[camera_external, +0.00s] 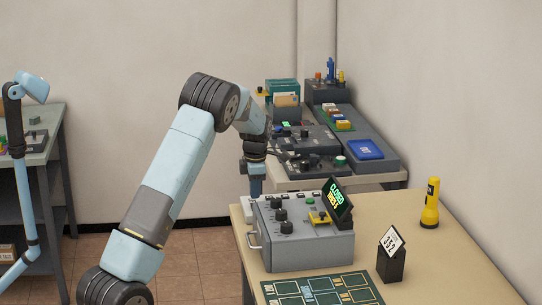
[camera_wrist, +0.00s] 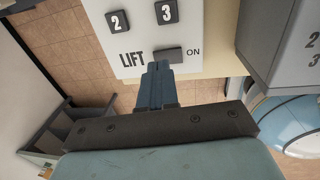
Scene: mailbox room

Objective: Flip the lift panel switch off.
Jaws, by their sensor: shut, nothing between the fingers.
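The white lift panel (camera_wrist: 130,45) fills the top middle of the wrist view. It carries dark buttons marked 2 and 3 and the word LIFT. A dark switch (camera_wrist: 172,54) sits at its lower edge, with ON printed to its right; I cannot tell which way it is tipped. My gripper (camera_wrist: 158,66) is shut and empty, its tips pointing at the switch and overlapping its left part. I cannot tell if they touch. In the external view my gripper (camera_external: 255,193) points down over the panel (camera_external: 243,209), which is mostly hidden beside the grey box.
A grey control box (camera_external: 310,250) with knobs and a tilted display (camera_external: 337,199) stands right of the panel. A yellow flashlight (camera_external: 430,205) and a small sign (camera_external: 391,258) stand further right. A circuit-patterned board (camera_external: 322,289) lies in front.

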